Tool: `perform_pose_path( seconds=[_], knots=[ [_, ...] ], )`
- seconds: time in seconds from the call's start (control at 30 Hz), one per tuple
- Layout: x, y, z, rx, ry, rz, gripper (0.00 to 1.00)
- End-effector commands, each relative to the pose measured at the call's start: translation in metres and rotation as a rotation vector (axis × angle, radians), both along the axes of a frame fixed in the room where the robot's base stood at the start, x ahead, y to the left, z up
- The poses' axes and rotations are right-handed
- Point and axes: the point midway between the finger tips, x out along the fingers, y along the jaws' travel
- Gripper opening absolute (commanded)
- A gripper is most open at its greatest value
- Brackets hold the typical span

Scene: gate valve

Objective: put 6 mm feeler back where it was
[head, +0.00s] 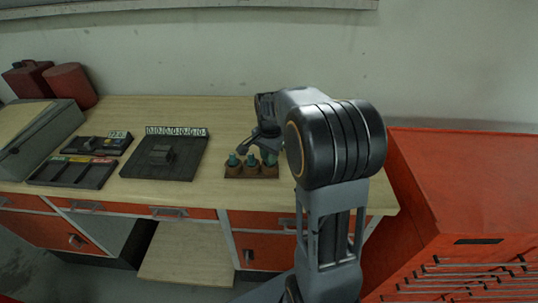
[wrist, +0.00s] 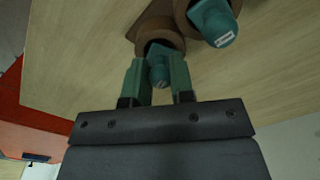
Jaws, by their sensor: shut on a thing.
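A brown holder (head: 251,172) with teal-topped feelers stands near the bench's front edge, partly behind my arm. My gripper (head: 262,145) is low over it; its fingertips are hard to make out in the head view. In the wrist view, the green fingers of my gripper (wrist: 160,80) are shut on a teal feeler (wrist: 158,72), at a round brown socket (wrist: 160,42). I cannot tell how deep it sits in the socket. A second teal feeler (wrist: 213,22) with a white label stands in the neighbouring socket. The held feeler's size marking is not readable.
Left of the holder lies a dark board (head: 180,158) with a grey block and a row of white labels. Further left are a dark tray (head: 75,172) and a smaller dark stand (head: 97,145). A red cabinet (head: 465,190) stands at the right. The bench behind the holder is clear.

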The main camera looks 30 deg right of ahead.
Motion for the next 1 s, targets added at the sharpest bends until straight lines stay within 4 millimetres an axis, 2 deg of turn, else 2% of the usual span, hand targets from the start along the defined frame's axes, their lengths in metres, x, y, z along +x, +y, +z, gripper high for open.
perform_pose_path(
  seconds=[0.07,0.1,0.33,0.67,0.77,1.0],
  knots=[
    [0.000,0.000,-0.004,0.000,0.000,0.000,0.00],
    [0.000,0.000,-0.002,0.000,0.000,0.000,0.26],
    [0.000,0.000,-0.002,0.000,0.000,0.000,0.48],
    [0.000,0.000,0.004,0.000,-0.001,0.000,0.48],
    [0.001,0.000,0.017,-0.001,-0.004,0.000,0.48],
    [0.001,0.000,0.063,-0.001,-0.004,0.000,0.48]
  ],
)
